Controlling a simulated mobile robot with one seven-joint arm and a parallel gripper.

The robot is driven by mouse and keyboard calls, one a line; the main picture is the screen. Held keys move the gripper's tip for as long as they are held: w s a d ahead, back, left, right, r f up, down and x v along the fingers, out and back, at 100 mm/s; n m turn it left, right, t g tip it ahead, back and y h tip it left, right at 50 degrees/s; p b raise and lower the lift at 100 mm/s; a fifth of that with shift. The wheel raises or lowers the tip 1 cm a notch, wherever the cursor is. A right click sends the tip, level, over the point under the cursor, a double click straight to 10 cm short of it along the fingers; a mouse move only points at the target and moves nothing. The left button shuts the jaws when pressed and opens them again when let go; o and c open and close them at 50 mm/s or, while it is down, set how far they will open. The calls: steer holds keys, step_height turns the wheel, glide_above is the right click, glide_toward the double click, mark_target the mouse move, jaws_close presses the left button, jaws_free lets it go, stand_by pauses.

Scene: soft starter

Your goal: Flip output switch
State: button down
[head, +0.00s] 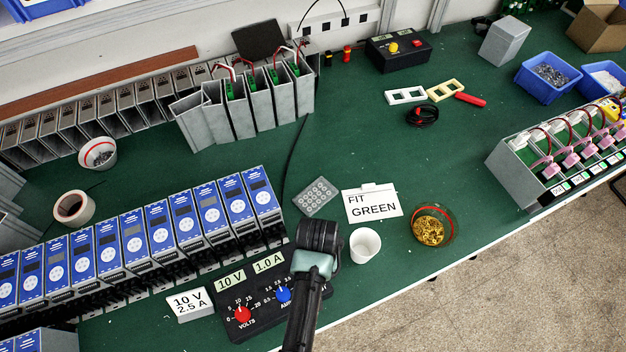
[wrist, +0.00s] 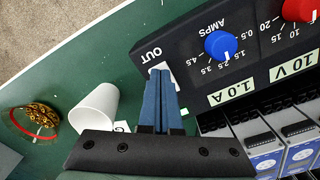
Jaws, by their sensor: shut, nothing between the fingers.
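The black power supply (head: 262,312) stands near the front edge of the bench, with a red VOLTS knob (head: 242,314) and a blue AMPS knob (head: 283,294). Its displays read 10 V and 1.0 A. My arm covers its right end in the head view, hiding the output switch there. In the wrist view, the white output switch (wrist: 159,67) sits beside the OUT label. My gripper (wrist: 161,74) is shut and empty, its blue fingers together with the tips at the switch. They overlap its lower part; I cannot tell whether they touch it.
A white cup (head: 364,245) and a bowl of brass parts (head: 431,226) stand right of my arm. A FIT GREEN card (head: 372,203) lies behind. A row of blue-faced units (head: 133,236) fills the left. The bench middle is mostly clear.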

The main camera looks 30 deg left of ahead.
steer(key=shift+r, duration=0.15)
step_height(320, 180, up, 7)
steer(key=p, duration=0.7)
stand_by(0.5)
